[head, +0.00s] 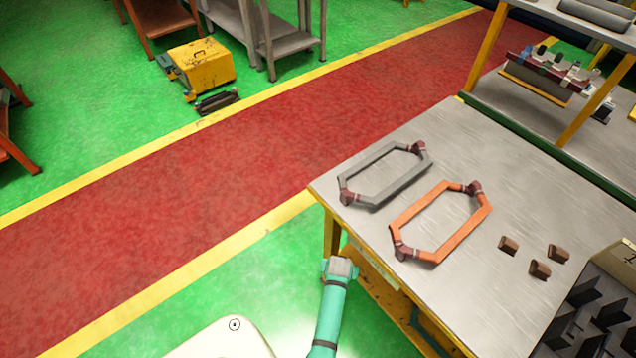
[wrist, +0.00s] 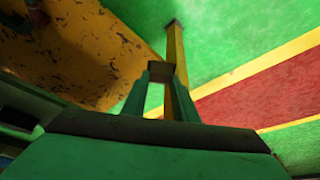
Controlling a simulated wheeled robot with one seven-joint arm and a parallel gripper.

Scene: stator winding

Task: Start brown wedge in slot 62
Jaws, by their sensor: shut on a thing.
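My gripper (wrist: 160,88) shows in the wrist view with its two green fingers shut on a small brown wedge (wrist: 156,70) at their tips. In the head view my arm is low beside the table's near-left corner, and the fingers and held wedge cannot be made out there. Three other brown wedges, one (head: 508,245), another (head: 558,253) and a third (head: 539,269), lie on the table top. The dark slotted stator (head: 600,310) is cut off at the lower right edge. I cannot tell which slot is slot 62.
A grey coil (head: 385,174) and an orange coil (head: 440,222) lie on the metal table (head: 470,150). A yellow table leg (wrist: 176,60) stands just beyond my fingers. A shelf with parts (head: 545,75) is at the back right. The red walkway (head: 200,190) is clear.

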